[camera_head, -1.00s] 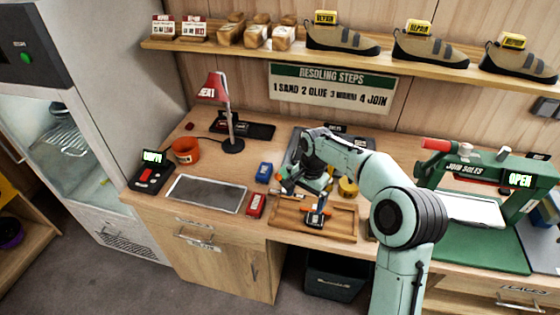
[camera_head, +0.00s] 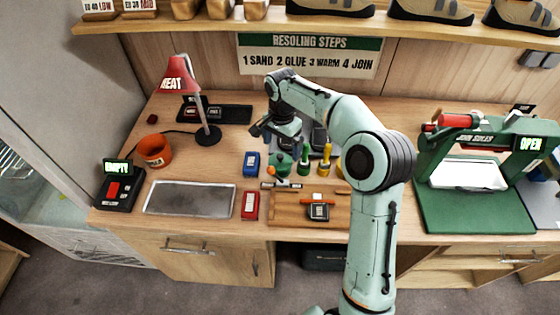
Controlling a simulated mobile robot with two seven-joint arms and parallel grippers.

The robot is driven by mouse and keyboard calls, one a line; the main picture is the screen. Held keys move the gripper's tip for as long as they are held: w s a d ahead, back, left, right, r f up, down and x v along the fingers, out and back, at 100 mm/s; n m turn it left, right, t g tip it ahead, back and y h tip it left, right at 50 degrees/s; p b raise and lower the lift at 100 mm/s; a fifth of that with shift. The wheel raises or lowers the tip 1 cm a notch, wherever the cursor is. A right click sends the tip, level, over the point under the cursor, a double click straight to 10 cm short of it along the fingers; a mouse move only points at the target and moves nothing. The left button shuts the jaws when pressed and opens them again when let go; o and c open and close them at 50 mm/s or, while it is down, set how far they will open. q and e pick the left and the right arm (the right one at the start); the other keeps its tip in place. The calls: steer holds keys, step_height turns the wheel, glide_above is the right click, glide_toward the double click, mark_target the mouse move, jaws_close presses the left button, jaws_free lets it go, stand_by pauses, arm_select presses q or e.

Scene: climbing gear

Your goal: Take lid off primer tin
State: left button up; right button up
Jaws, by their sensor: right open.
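A small green tin (camera_head: 282,164), which looks like the primer tin, stands on the bench behind the wooden tray. Its details are too small to tell whether its lid is separate. My right gripper (camera_head: 274,136) is open and empty above and just behind the green tin, apart from it as far as I can see. My right arm reaches in from the lower right and hides part of the bench. My left gripper is not in view.
Green and yellow upright items (camera_head: 325,160) stand close right of the tin. A blue box (camera_head: 251,164), a red box (camera_head: 250,205) and a wooden tray (camera_head: 285,217) are near. A lamp (camera_head: 207,135) stands left, a green press (camera_head: 480,206) right.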

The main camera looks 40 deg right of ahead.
mark_target(279, 156)
steer(key=f, duration=0.6)
steer(key=shift+w+a+f, duration=0.15)
steer(key=shift+w+f, duration=0.05)
steer(key=shift+w, duration=0.15)
steer(key=shift+c, duration=0.3)
steer(key=c, duration=0.8)
